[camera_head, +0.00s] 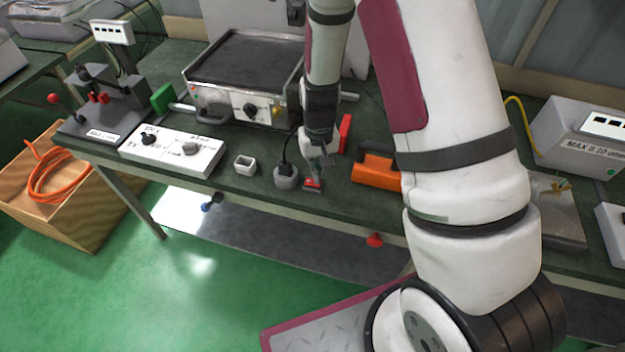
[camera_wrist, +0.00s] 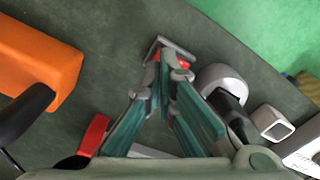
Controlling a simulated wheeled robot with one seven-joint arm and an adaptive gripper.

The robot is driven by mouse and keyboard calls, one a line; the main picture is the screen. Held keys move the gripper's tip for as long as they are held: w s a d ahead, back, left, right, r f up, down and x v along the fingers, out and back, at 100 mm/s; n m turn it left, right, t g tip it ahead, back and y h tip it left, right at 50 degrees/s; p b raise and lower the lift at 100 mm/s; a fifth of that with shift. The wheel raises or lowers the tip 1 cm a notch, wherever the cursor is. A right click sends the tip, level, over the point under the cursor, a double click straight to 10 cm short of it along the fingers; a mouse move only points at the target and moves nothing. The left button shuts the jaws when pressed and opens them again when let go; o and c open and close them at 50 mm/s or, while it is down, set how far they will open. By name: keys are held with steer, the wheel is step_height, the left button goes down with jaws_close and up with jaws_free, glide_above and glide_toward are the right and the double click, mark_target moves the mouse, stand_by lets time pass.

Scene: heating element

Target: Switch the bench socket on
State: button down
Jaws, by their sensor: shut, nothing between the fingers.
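The bench socket (camera_head: 286,177) is a round grey unit on the green bench top with a black plug in it. It also shows in the wrist view (camera_wrist: 221,78). Just right of it in the head view is a small red switch (camera_head: 312,184) on a grey base, near the bench's front edge. My gripper (camera_head: 315,172) points down at this switch with its fingers shut and empty. In the wrist view the fingertips (camera_wrist: 166,62) overlap the red part of the switch and hide much of it. I cannot tell whether they touch it or which way it is set.
An orange case (camera_head: 376,171) lies right of my gripper and a red block (camera_head: 345,132) stands behind. A small open white box (camera_head: 245,164) and a white control box (camera_head: 172,150) are to the left. A hotplate-like unit (camera_head: 245,62) stands behind.

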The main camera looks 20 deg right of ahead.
steer(key=shift+f+b, duration=0.45)
steer(key=shift+f, duration=0.75)
stand_by(0.8)
steer(key=shift+r+p, duration=1.55)
steer(key=shift+r, duration=2)
steer(key=s+r+t, duration=0.1)
steer(key=s+r, duration=0.2)
steer(key=r, duration=0.8)
steer(key=s+r+t, duration=0.2)
steer(key=s+r, duration=0.2)
steer(key=r, duration=0.7)
steer(key=s+r+n+t, duration=0.1)
steer(key=s+r+t, duration=0.1)
steer(key=s+r, duration=0.9)
steer(key=s, duration=0.4)
steer(key=shift+s+t, duration=0.15)
steer(key=shift+t, duration=0.15)
